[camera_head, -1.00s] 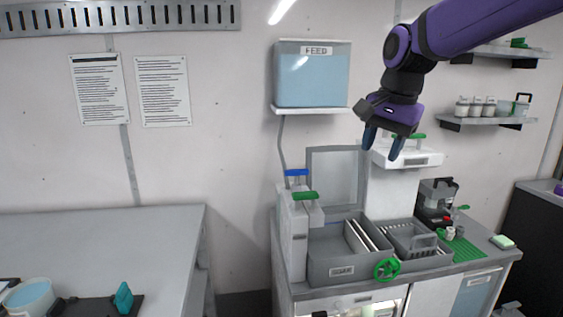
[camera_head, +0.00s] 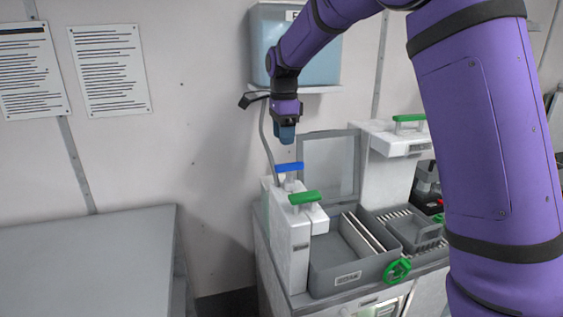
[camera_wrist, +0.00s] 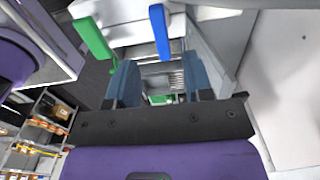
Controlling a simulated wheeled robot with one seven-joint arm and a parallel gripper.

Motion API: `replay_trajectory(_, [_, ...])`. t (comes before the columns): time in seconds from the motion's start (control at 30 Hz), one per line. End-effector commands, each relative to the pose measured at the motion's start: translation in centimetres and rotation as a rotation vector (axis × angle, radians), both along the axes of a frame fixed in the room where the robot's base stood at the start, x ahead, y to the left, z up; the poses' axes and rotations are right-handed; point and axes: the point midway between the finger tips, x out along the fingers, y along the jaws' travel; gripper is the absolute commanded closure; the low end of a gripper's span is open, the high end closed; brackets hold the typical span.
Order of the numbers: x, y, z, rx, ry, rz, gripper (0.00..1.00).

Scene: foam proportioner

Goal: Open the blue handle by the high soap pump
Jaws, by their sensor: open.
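The blue handle (camera_head: 289,167) sits on top of the white soap pump housing (camera_head: 286,232), behind a green handle (camera_head: 304,198). My gripper (camera_head: 287,138) points down just above the blue handle and appears apart from it. In the wrist view, my gripper's two blue fingers (camera_wrist: 160,82) are spread with nothing between them. There the blue handle (camera_wrist: 159,32) lies beyond the fingertips, slightly left of the right finger, and the green handle (camera_wrist: 93,38) is to its left.
A grey soap basin (camera_head: 352,262) with a green wheel (camera_head: 397,270) stands right of the pump. Another green handle (camera_head: 409,118) tops a white unit at right. The feed tank (camera_head: 318,62) hangs behind my arm. A bare grey table (camera_head: 90,262) is at left.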

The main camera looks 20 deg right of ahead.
Motion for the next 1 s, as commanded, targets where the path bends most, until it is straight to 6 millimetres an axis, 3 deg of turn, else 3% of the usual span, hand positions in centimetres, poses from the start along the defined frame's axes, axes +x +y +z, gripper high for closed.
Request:
replay_trajectory(0.2, [-0.1, 0.0, -4.1, -0.001, 0.005, 0.000, 0.53])
replay_trajectory(0.4, [-0.1, 0.0, -6.9, -0.001, 0.003, 0.002, 0.53])
replay_trajectory(0.6, [-0.1, 0.0, -8.3, 0.000, 0.002, 0.002, 0.53])
replay_trajectory(0.9, [0.0, 0.0, -8.5, 0.000, 0.001, 0.002, 0.53])
replay_trajectory(1.0, [0.0, 0.0, -8.5, 0.000, 0.001, 0.002, 0.74])
